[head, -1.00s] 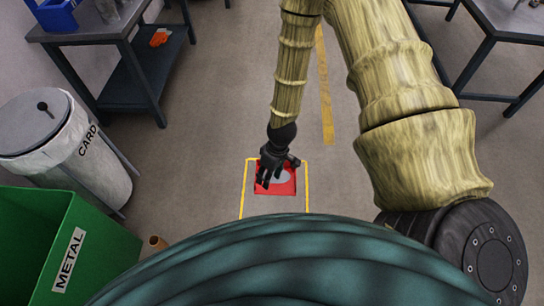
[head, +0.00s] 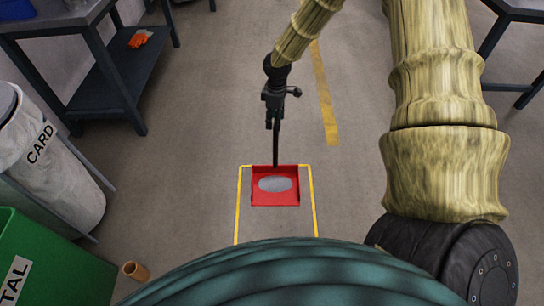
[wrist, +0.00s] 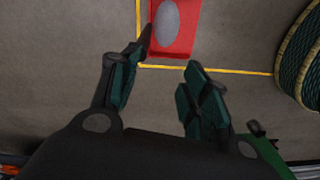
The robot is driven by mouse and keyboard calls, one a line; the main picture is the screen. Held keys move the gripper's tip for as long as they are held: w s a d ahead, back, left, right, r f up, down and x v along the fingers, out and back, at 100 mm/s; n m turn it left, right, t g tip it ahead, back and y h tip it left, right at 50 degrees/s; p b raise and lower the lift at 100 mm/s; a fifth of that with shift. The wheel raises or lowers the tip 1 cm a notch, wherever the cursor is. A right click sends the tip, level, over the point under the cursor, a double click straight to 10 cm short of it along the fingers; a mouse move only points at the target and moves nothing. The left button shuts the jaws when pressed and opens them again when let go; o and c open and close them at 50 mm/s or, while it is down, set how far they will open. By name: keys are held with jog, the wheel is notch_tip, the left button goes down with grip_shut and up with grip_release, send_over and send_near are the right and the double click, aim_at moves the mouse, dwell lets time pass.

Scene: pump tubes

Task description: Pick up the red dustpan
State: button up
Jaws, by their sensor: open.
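The red dustpan (head: 275,199) lies on the floor inside a yellow taped outline, with a grey oval on its upper face. It also shows at the top of the wrist view (wrist: 183,48). My gripper (head: 274,112) is above and behind the dustpan in the head view. In the wrist view my gripper (wrist: 168,70) has its fingers spread, with nothing between them. The left fingertip overlaps the dustpan's left edge in that view; I cannot tell if they touch. A thin dark upright piece between gripper and dustpan could be a finger or a handle.
A white CARD bin (head: 55,185) and a green METAL bin (head: 50,262) stand at left. A brown tube (head: 136,271) is on the floor beside the green bin. Dark workbenches (head: 105,80) stand at upper left and upper right. The floor around the dustpan is clear.

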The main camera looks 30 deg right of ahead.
aim_at(276, 132)
jog(key=shift+w+d+f+b, duration=0.15)
jog(key=shift+w+d+b, duration=0.1)
jog(key=shift+w+d, duration=0.2)
jog(key=shift+w+d+f+b, duration=0.15)
jog(key=shift+w+d+b, duration=0.15)
jog(key=shift+d, duration=0.25)
jog(key=f+b, duration=0.1)
jog(key=f, duration=0.4)
jog(key=shift+w+a+b, duration=0.2)
jog(key=shift+b, duration=0.15)
jog(key=shift+w+d+f+b, duration=0.1)
jog(key=shift+f+b, duration=0.7)
jog(key=shift+f, duration=0.6)
jog(key=shift+w+d+f+b, duration=0.1)
jog(key=shift+f+b, duration=0.7)
jog(key=shift+f, duration=0.55)
jog(key=shift+r, duration=0.1)
jog(key=shift+c, duration=0.3)
grip_shut()
